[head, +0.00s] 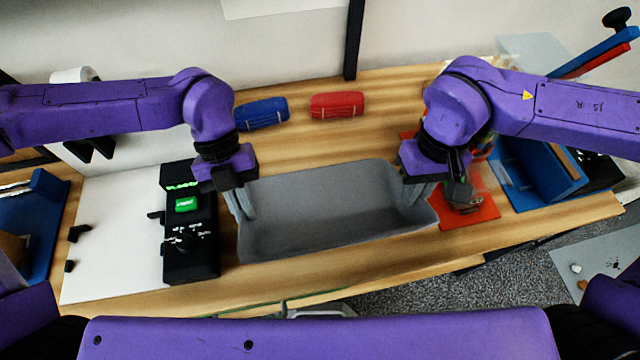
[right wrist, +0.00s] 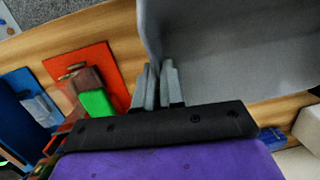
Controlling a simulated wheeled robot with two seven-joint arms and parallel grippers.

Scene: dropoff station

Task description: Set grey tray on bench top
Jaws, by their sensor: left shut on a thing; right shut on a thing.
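The grey tray (head: 325,205) is an empty, open, shallow bin over the middle of the wooden bench top (head: 390,90). I cannot tell whether it touches the wood or hangs just above it. My left gripper (head: 243,205) is shut on the tray's left wall. My right gripper (head: 415,190) is shut on its right wall. In the right wrist view the right fingers (right wrist: 158,85) close on the wall of the tray (right wrist: 230,50). The tray's underside is hidden.
A black device with a green button (head: 188,225) stands close left of the tray. A red mat (head: 475,213) with items lies close right. Blue (head: 262,113) and red (head: 337,105) cases lie behind. A blue bin (head: 545,175) stands further right. The bench's front edge is close.

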